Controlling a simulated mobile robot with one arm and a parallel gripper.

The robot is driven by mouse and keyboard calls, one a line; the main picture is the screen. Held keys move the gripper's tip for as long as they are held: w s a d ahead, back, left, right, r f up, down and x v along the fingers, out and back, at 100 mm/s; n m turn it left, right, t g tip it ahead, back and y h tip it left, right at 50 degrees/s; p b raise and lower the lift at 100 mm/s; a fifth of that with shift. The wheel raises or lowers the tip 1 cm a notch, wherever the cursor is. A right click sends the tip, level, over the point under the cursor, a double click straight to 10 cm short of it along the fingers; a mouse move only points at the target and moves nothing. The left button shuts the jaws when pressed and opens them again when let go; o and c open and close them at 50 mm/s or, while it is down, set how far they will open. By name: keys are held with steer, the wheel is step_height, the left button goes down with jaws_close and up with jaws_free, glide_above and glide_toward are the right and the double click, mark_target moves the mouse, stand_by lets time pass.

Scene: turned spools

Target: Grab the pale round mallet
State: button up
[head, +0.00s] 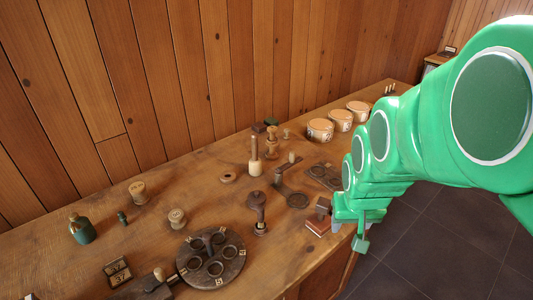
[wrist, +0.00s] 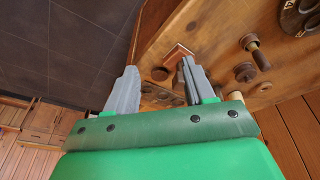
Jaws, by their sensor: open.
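The pale round mallet (head: 255,166) stands on the wooden bench in the head view, its round pale head down and its handle pointing up. A darker mallet-like piece (head: 257,208) stands nearer the front. My gripper (head: 361,240) is beyond the bench's front edge, to the right of the pale mallet and well apart from it. In the wrist view my gripper (wrist: 160,85) is open, with nothing between its grey fingers. I cannot make out the pale mallet surely in the wrist view.
A reddish-brown block (head: 318,225) lies at the bench edge close to my gripper. A round dark tray (head: 233,272) with ring recesses is at the front. Pale round tubs (head: 320,129) stand at the back right. Small spools and a green bottle (head: 82,229) are at the left. Dark floor is right.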

steer(key=w+a+f+t, duration=0.2)
steer(key=w+a+t, duration=0.1)
steer(key=w, duration=1)
steer(key=n+t+y, duration=0.5)
steer(key=t+y, duration=0.3)
steer(key=t, duration=0.2)
glide_toward(255, 139)
steer(key=x, duration=0.5)
steer(key=shift+w+a+r, duration=0.1)
steer(key=shift+w+r, duration=0.05)
steer(key=shift+w, duration=0.05)
steer(key=shift+x, duration=0.95)
steer(key=shift+f+x, duration=0.25)
steer(key=shift+x, duration=2.65)
steer(key=shift+w+f, duration=0.1)
